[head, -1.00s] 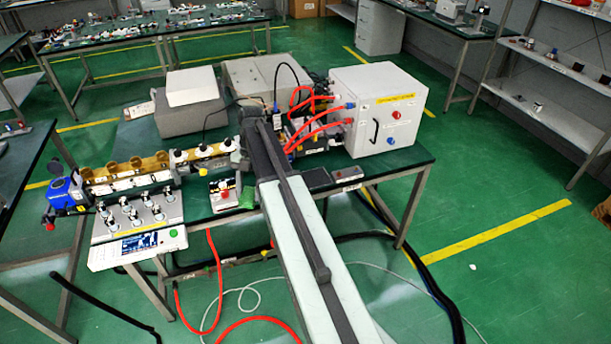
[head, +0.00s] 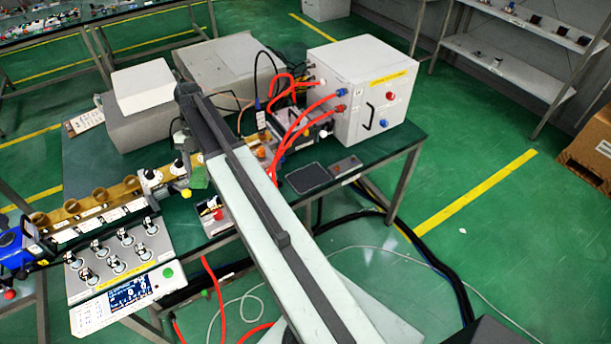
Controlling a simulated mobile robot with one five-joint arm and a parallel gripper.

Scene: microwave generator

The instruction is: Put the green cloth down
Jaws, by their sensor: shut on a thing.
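The green cloth (head: 199,178) is a small patch of green at the end of my arm. It hangs from my gripper (head: 193,167), which is shut on it. My gripper is small here and partly hidden behind my arm. The cloth shows over the bench (head: 190,238), between the brass-coloured rail and the small box with a red knob. I cannot tell whether it touches anything below.
A control box (head: 117,262) with several knobs and a display stands front left, beside the brass-coloured rail (head: 95,203). A white cabinet (head: 365,92) with red cables stands at the back right. Grey boxes (head: 150,108) stand behind. Bare bench top shows around the black pad (head: 308,178).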

